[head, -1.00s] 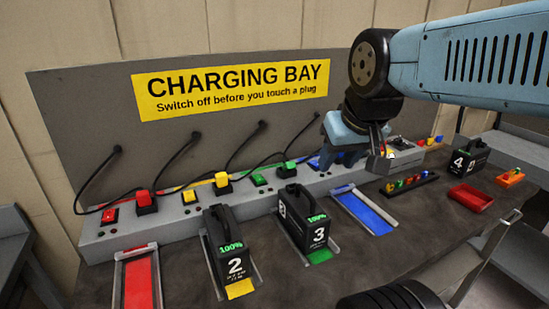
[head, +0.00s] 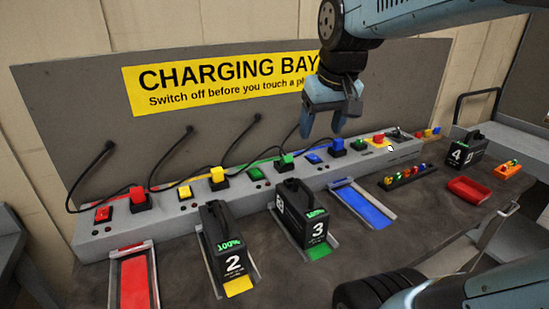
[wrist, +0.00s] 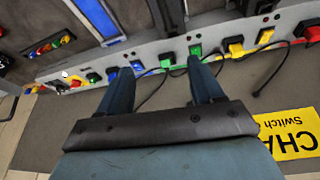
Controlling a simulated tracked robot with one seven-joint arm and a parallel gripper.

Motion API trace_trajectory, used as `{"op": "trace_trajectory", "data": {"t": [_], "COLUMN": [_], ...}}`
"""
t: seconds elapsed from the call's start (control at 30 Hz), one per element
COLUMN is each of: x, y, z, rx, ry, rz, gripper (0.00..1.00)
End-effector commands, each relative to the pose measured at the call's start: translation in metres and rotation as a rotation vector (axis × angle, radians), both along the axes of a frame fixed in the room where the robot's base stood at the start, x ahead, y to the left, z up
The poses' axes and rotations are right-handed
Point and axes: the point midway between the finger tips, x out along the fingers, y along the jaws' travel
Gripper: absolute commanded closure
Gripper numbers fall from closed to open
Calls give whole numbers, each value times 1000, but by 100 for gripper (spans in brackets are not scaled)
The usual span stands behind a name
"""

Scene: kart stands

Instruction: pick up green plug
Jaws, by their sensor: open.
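The green plug (head: 286,160) sits in the sloped grey charging strip, right of a green switch (head: 258,174), with a black cable rising from it to the back panel. My gripper (head: 321,133) is open and empty, pointing down above the strip, and appears up and to the right of the green plug in the head view. In the wrist view the green plug (wrist: 166,60) shows between my two spread fingertips (wrist: 160,70), apart from them. A green switch (wrist: 195,49) is near the right fingertip there.
A blue plug (head: 337,147) and blue switch (head: 313,158) are right of the green plug, a yellow plug (head: 218,178) left. Battery 3 (head: 303,215) stands in front; battery 2 (head: 230,245) is further left. The blue-floored slot (head: 362,205) is empty.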

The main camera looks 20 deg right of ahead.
Motion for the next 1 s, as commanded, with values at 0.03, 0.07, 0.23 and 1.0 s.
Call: {"op": "trace_trajectory", "data": {"t": [0.03,0.07,0.23,1.0], "x": [13,19,58,221], "y": [0,0,1,-7], "z": [1,1,1,-53], "rx": [-4,-5,-13,21], "ry": [21,33,98,356], "rz": [6,10,40,174], "gripper": [34,34,34,34]}}
